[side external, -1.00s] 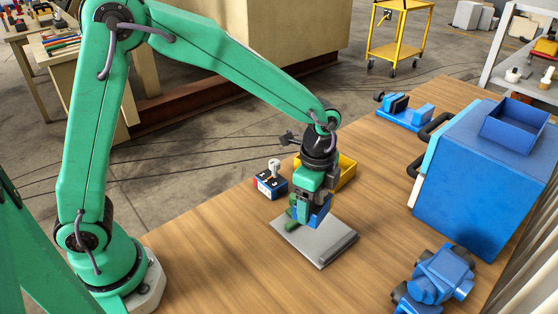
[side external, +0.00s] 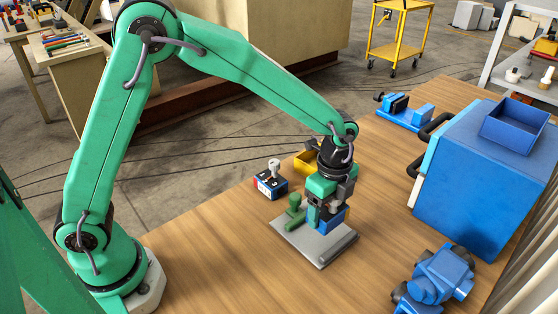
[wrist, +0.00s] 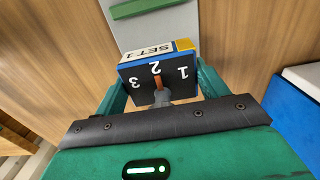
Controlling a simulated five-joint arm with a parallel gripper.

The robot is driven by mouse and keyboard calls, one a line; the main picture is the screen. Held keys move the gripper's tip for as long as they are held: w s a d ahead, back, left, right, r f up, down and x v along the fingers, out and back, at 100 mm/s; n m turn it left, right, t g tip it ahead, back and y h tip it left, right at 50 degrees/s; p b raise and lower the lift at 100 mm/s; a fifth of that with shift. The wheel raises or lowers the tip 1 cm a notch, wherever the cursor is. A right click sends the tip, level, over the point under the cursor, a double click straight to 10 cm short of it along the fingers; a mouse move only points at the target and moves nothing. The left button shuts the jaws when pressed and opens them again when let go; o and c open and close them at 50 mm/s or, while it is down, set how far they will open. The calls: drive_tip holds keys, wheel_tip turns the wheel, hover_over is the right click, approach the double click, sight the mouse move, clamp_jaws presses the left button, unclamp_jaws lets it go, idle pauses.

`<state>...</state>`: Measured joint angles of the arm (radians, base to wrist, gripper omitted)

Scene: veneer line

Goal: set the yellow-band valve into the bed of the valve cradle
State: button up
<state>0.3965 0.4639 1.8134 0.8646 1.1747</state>
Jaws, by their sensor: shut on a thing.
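My gripper (side external: 325,216) is shut on a block-shaped valve (wrist: 157,64). In the wrist view this valve has a dark face marked 1, 2, 3, an orange pointer, a white SET 1 label and a yellow band at one corner. In the side view it shows as a blue block (side external: 334,219) between the fingers, over the right part of a grey plate (side external: 300,240). A green upright piece (side external: 295,203) stands at the plate's left, apart from the gripper. I take the plate and green parts as the valve cradle; its bed is hidden. Contact with the plate cannot be told.
A similar valve with a red band (side external: 270,185) and pale knob stands left of the plate. A yellow bin (side external: 304,162) is partly hidden behind my gripper. A large blue box (side external: 470,180) stands right, blue fittings (side external: 438,275) in front right. The bench's front is clear.

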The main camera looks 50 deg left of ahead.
drive_tip(key=shift+f, duration=2.35)
drive_tip(key=shift+f, duration=0.65)
drive_tip(key=o, duration=1.4)
drive_tip(key=shift+c, duration=0.2)
drive_tip(key=shift+r, duration=3.95)
